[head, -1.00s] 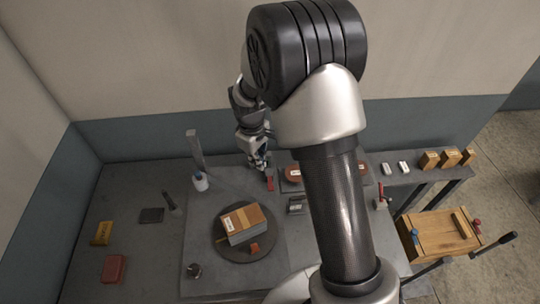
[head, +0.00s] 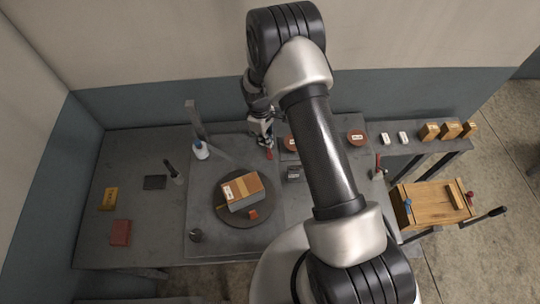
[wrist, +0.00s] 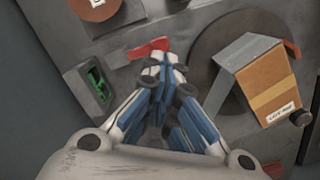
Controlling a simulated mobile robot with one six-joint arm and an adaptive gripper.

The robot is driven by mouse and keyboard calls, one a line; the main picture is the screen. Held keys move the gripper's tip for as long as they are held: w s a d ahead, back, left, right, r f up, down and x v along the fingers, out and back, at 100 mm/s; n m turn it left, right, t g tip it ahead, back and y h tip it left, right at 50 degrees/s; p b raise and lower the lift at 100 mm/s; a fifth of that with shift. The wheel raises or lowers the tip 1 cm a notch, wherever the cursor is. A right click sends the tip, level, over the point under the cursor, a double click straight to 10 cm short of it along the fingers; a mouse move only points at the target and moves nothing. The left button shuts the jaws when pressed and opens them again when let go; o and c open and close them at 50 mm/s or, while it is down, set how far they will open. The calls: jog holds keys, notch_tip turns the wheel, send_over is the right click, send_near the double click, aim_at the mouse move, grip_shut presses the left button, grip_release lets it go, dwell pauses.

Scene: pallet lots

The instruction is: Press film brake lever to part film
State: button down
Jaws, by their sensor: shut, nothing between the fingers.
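The red lever (head: 269,154) sits on the grey bench plate behind the turntable, and it also shows in the wrist view (wrist: 148,48). My gripper (head: 265,144) is shut and empty, with its fingertips pointing down right beside the lever. In the wrist view my gripper's closed tips (wrist: 165,66) overlap the lever's near edge; I cannot tell whether they touch it. A labelled tan box (head: 242,191) with grey sides stands on the dark round turntable (head: 222,211). A pale grey band, perhaps film, runs from near the white roll (head: 201,151) toward the box's far side.
A tall grey post (head: 195,116) stands behind the white roll. A dark housing with a green-lit opening (wrist: 96,83) lies near the lever. A wooden crate (head: 432,204) stands at the right. The left bench has free room.

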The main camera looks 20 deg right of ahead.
aim_at(269, 155)
jog(key=shift+s+d+f+b, duration=0.15)
jog(key=shift+f+b, duration=0.65)
jog(key=shift+f, duration=0.9)
jog(key=shift+s+d+f+b, duration=0.15)
jog(key=shift+f+b, duration=0.6)
jog(key=shift+f, duration=0.95)
jog(key=shift+f, duration=0.1)
